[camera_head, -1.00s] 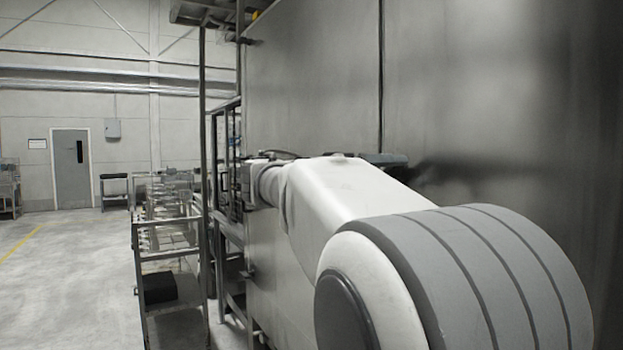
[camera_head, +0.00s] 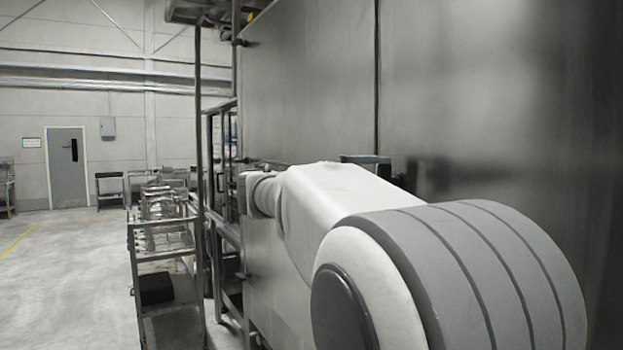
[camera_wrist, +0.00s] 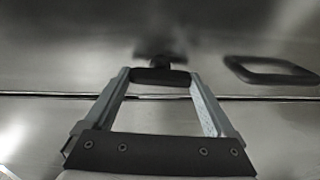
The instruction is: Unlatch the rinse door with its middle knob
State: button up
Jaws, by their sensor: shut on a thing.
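In the wrist view, my gripper (camera_wrist: 160,80) is shut on a black knob (camera_wrist: 161,76), which sits between its two grey fingertips. The knob stands out from the brushed metal door (camera_wrist: 60,45), beside a long straight seam. Which knob of the door this is, I cannot tell from these frames. In the head view, the large metal panels (camera_head: 310,85) of the machine fill the right side.
A black loop handle (camera_wrist: 270,70) lies right of the knob in the wrist view. In the head view, a metal frame (camera_head: 198,150) and a rack (camera_head: 165,250) stand at the machine's left end. The floor (camera_head: 60,270) at left is clear.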

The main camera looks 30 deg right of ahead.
jog(key=shift+n, duration=0.5)
jog(key=o, duration=1.1)
jog(key=shift+c, duration=0.2)
jog(key=shift+a, duration=0.1)
jog(key=s+a+b, duration=0.1)
jog(key=a, duration=1.6)
jog(key=shift+s, duration=0.2)
